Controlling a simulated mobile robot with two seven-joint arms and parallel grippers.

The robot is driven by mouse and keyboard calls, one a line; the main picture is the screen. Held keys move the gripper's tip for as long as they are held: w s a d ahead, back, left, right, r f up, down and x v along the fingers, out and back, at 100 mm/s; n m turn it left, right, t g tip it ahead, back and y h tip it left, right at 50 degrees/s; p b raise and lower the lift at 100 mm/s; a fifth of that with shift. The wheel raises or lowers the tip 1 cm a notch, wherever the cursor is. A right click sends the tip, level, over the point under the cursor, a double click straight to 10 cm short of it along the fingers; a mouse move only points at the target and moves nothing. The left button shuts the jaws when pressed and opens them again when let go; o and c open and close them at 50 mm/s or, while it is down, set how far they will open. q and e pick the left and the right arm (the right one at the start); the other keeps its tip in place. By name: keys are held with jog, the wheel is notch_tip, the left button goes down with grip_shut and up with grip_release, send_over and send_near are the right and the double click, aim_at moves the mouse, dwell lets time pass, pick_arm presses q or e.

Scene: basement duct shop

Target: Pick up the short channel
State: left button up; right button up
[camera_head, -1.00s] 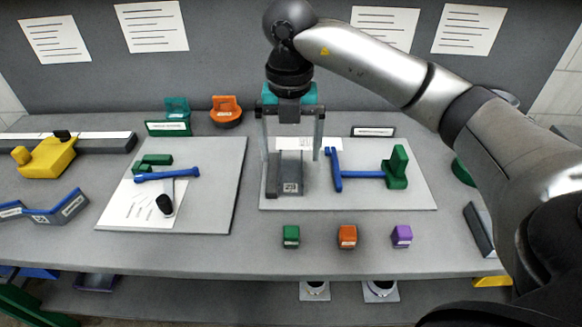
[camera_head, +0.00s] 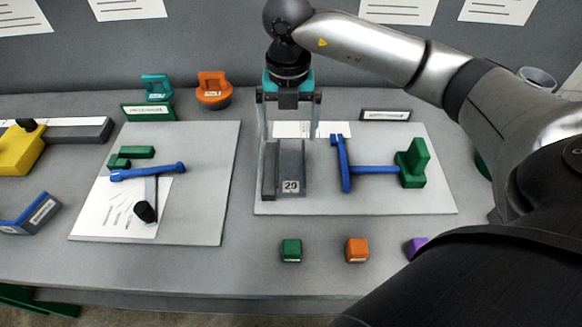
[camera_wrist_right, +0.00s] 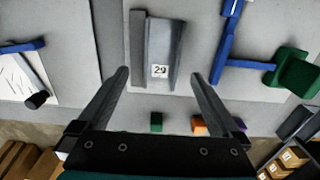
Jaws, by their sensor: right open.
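The short channel (camera_head: 291,167) is a grey U-shaped metal piece with a "29" label on its near end. It lies on the left part of the right-hand light grey board (camera_head: 390,204). It also shows in the right wrist view (camera_wrist_right: 160,45), top centre. My right gripper (camera_head: 290,138) is open and empty, pointing down above the channel's far part in the head view. In the wrist view its fingertips (camera_wrist_right: 159,76) are spread wider than the channel, one toward each side. I cannot tell their exact height above it. My left gripper is not in view.
Right of the channel lie a blue bar tool (camera_head: 372,169) and a green block (camera_head: 413,164). A second board (camera_head: 205,215) on the left holds blue and green parts. Green (camera_head: 292,250) and orange (camera_head: 357,249) cubes sit in front. Teal (camera_head: 157,87) and orange (camera_head: 213,89) pieces stand behind.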

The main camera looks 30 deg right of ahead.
notch_tip(320, 180, down, 3)
send_over(291, 172)
notch_tip(291, 172, down, 4)
jog(key=shift+s+f+b, duration=0.1)
jog(key=shift+b, duration=0.25)
jog(key=shift+f, duration=0.45)
jog(key=c, duration=1.3)
